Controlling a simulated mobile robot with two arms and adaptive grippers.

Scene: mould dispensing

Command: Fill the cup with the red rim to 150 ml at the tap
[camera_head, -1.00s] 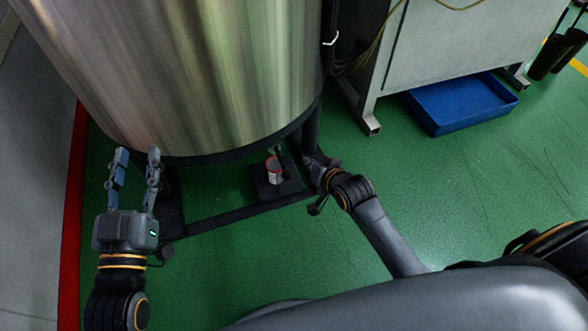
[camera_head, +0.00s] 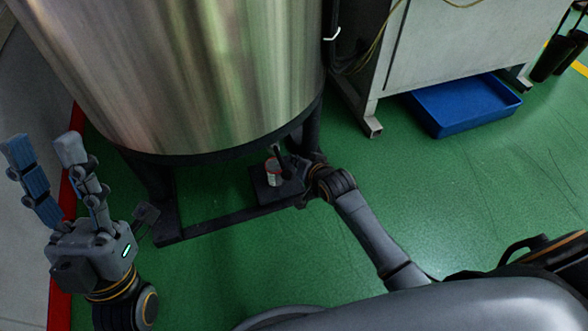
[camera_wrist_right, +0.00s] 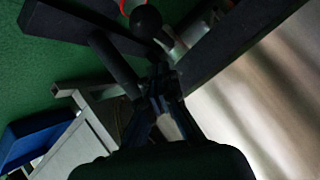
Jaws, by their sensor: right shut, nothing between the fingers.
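The cup with the red rim (camera_head: 273,176) stands upright on a small dark platform (camera_head: 262,194) under the steel tank (camera_head: 190,70). A dark tap (camera_head: 277,152) reaches down by the cup's rim. A bit of red rim (camera_wrist_right: 128,6) also shows at the top of the right wrist view, beside a dark knob and metal pipe. My right gripper (camera_head: 290,165) is just right of the cup, close by the tap; its fingers (camera_wrist_right: 158,78) are shut and empty. Whether they touch the tap, and the water level, cannot be told. My left gripper (camera_head: 43,146) is open and empty at the far left.
A dark frame bar (camera_head: 220,222) runs along the floor below the tank. A grey cabinet (camera_head: 450,50) stands to the right, with a blue tray (camera_head: 465,106) on the floor under it.

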